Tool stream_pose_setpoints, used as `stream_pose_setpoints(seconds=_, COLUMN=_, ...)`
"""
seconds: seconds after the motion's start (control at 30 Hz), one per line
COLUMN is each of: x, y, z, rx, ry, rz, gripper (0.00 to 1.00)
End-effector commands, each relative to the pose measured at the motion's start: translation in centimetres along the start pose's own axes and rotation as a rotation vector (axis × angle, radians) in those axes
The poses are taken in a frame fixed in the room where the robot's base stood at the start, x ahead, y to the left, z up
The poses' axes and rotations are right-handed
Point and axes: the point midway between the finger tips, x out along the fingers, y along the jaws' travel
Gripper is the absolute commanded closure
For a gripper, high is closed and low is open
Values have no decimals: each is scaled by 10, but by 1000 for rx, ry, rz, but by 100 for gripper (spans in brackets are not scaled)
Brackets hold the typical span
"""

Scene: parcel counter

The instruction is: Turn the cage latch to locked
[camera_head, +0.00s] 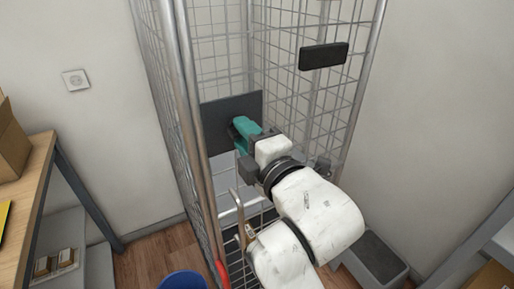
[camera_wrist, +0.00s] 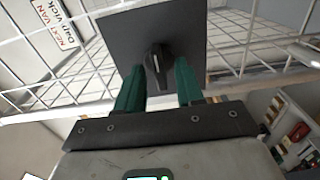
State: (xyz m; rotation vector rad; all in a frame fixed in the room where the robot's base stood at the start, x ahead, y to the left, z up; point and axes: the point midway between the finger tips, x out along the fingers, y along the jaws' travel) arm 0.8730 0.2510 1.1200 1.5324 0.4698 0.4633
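The cage latch is a black rotary knob (camera_wrist: 154,54) with a pale pointer line, on a dark square plate (camera_wrist: 120,35) fixed to the wire cage. In the wrist view the pointer stands close to upright. My gripper (camera_wrist: 160,70) is open, its two green fingers on either side of the knob with gaps showing. Whether the fingertips reach past the knob's face is hard to tell. In the head view the plate (camera_head: 216,115) is partly behind my gripper (camera_head: 241,127), and the knob is hidden there. No lock marking is readable.
The tall wire cage (camera_head: 218,43) has upright metal posts close to my arm. A small black plate (camera_head: 323,55) hangs on its right side. A wooden table (camera_head: 22,205) stands left, a blue bin (camera_head: 183,280) and a grey step (camera_head: 375,258) below.

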Motion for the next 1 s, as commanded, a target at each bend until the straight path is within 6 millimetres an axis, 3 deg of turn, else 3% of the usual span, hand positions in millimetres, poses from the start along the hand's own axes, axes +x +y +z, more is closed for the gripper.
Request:
stream_pose_setpoints(seconds=0.5, x=-88, y=-2, z=0, rx=2, ry=-1, rz=0, gripper=63)
stream_pose_setpoints(seconds=0.7, x=-101, y=-1, z=0, rx=1, ry=1, rz=-1, gripper=63)
stream_pose_setpoints(seconds=1.0, x=-101, y=-1, z=0, rx=0, ry=0, rz=-1, gripper=63)
